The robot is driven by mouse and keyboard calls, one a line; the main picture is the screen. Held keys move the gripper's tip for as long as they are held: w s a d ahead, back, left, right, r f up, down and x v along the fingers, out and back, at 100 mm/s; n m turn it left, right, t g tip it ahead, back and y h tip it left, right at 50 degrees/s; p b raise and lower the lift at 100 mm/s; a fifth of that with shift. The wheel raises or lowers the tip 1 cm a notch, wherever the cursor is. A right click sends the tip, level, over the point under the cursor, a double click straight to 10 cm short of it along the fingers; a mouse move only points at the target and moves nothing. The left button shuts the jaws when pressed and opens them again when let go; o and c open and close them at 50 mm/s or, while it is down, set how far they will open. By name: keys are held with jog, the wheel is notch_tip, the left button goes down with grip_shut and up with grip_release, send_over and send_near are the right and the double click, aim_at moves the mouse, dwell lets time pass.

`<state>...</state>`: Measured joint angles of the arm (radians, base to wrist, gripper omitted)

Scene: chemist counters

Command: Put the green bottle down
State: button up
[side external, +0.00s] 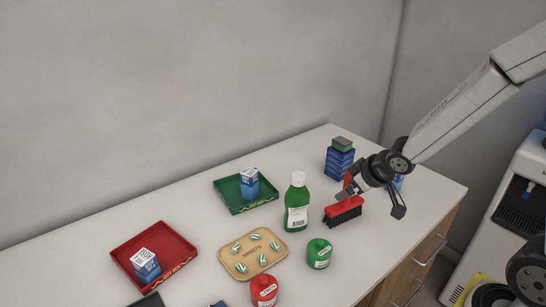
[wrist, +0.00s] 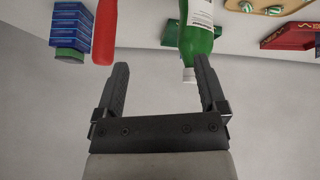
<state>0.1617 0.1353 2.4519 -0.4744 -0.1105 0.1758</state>
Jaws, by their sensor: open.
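The green bottle (side external: 297,205), with a white cap and a white label, stands upright on the counter in the side view. My gripper (side external: 371,200) is to the right of it, beyond the red brush, and apart from the bottle. In the wrist view the bottle (wrist: 196,38) shows at the top, its cap close to the right finger in the picture. My gripper (wrist: 161,66) is open there, with nothing between its fingers. The bottle's base is cut off in the wrist view.
A red brush (side external: 344,211) lies between bottle and gripper. Stacked blue boxes (side external: 338,163) stand behind. A green tray (side external: 232,206), red tray (side external: 180,243), sweets board (side external: 238,269), green jar (side external: 319,254) and red bottle (side external: 264,291) are nearby. The counter's right end (side external: 425,205) is clear.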

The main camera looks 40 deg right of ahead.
jog(key=s+a+f+m+g, duration=0.1)
jog(key=s+a+g, duration=0.3)
jog(key=s, duration=0.6)
jog(key=shift+a+f+m+g+y, duration=0.3)
jog(key=shift+a+f+m+g, duration=0.15)
jog(key=shift+a, duration=0.25)
